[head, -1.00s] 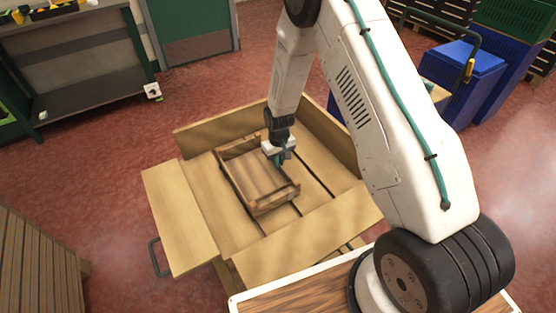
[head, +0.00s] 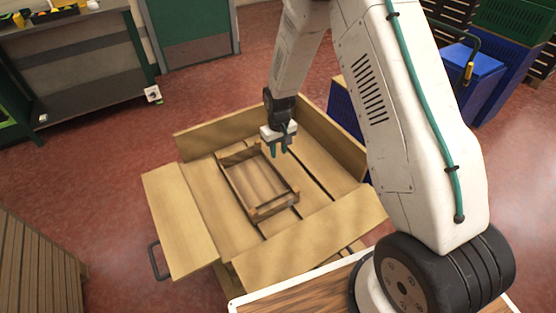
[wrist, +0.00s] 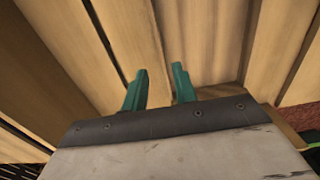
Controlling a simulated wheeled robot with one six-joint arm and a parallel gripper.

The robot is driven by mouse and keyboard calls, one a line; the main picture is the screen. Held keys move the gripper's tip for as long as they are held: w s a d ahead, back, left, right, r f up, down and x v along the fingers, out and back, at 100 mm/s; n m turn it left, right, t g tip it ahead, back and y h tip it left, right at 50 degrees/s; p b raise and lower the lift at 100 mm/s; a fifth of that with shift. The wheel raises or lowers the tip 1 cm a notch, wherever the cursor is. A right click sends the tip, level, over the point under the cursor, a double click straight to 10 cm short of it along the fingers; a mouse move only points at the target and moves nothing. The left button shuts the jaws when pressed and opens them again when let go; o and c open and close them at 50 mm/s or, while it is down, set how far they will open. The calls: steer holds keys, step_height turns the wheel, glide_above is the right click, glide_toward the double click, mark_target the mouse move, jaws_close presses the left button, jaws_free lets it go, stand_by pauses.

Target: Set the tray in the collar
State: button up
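The tray (head: 260,180), a shallow, empty brown wooden one, lies on the slatted floor inside the collar (head: 330,143). The collar is a light wooden frame with boards around a slatted base. The tray looks flat, slightly turned, with gaps to the collar's boards. My gripper (head: 280,150) is just above the tray's far right side, apart from it and empty. In the wrist view, the two green fingers of my gripper (wrist: 159,78) stand apart with nothing between them, over wooden boards. I cannot tell clearly where the tray ends in that view.
A wide board (head: 180,218) lies along the collar's left side, with a dark handle (head: 157,260) beside it. Blue bins (head: 480,72) stand at the right. A grey shelf unit (head: 85,80) stands at the back left.

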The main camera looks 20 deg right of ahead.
step_height(320, 180, up, 5)
steer(key=shift+r, duration=0.15)
steer(key=s+d+r, duration=0.1)
steer(key=s+r, duration=0.3)
steer(key=r, duration=0.3)
steer(key=s+r+m, duration=0.1)
steer(key=s+r, duration=0.3)
steer(key=r, duration=0.4)
steer(key=s+d+r, duration=0.1)
steer(key=s+r, duration=0.3)
steer(key=r, duration=0.3)
steer(key=s+r, duration=0.4)
steer(key=s, duration=0.8)
steer(key=s+r+m+t, duration=0.1)
steer(key=s+r, duration=0.4)
steer(key=s, duration=0.7)
steer(key=shift+s+d+r, duration=0.2)
steer(key=shift+d+r, duration=0.1)
steer(key=shift+d, duration=0.1)
steer(key=shift+a, duration=0.1)
